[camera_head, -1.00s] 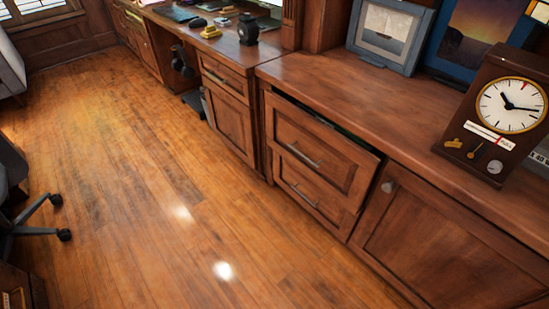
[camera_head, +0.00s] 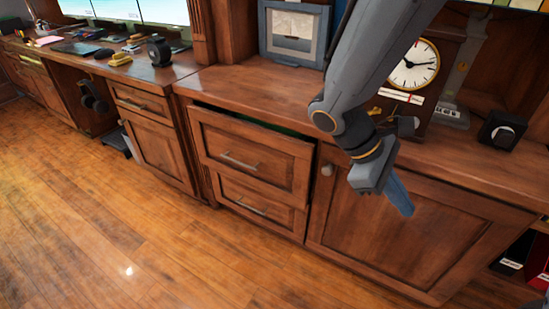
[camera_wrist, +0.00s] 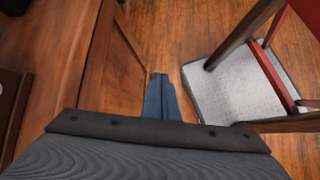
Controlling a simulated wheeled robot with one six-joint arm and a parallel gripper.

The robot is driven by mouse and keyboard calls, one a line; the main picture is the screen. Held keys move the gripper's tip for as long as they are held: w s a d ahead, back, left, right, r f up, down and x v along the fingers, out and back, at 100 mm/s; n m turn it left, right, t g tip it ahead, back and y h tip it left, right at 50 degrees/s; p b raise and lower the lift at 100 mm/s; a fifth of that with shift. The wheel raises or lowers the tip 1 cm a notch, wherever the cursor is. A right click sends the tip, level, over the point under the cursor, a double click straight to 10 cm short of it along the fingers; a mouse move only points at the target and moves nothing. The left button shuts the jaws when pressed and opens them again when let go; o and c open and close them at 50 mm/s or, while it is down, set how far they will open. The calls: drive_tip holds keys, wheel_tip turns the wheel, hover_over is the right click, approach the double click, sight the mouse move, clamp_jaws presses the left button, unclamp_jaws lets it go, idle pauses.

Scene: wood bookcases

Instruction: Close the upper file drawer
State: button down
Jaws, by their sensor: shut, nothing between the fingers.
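The upper file drawer (camera_head: 252,155) is in the wooden cabinet left of my arm in the head view. It stands slightly open, with a dark gap and a green edge showing above its front. Its metal handle (camera_head: 239,161) lies across the middle of the front. The lower drawer (camera_head: 260,204) below it looks shut. My gripper (camera_head: 400,197) is shut and empty, in front of the cabinet door to the right of the drawers, apart from the drawer. It also shows in the wrist view (camera_wrist: 160,80), pointing down past the cabinet front.
A cabinet door (camera_head: 390,225) with a round knob is right of the drawers. A clock (camera_head: 415,65) and picture frame (camera_head: 293,33) stand on the countertop. A chair (camera_wrist: 240,85) shows in the wrist view. Floor before the drawers is clear.

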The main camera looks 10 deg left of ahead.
drive_tip(key=w+a+f+n+t+h+b, duration=0.3)
drive_tip(key=w+a+n, duration=0.2)
drive_tip(key=n+t+y+b, duration=0.4)
drive_tip(key=n+t+b, duration=0.3)
drive_tip(key=n+t, duration=0.8)
approach(281, 142)
drive_tip(key=b+x, duration=0.2)
drive_tip(key=x, duration=0.4)
drive_tip(key=shift+w+d+f+b, duration=0.1)
drive_tip(key=shift+w+f+b, duration=0.1)
drive_tip(key=shift+b, duration=0.1)
drive_tip(key=shift+r, duration=0.1)
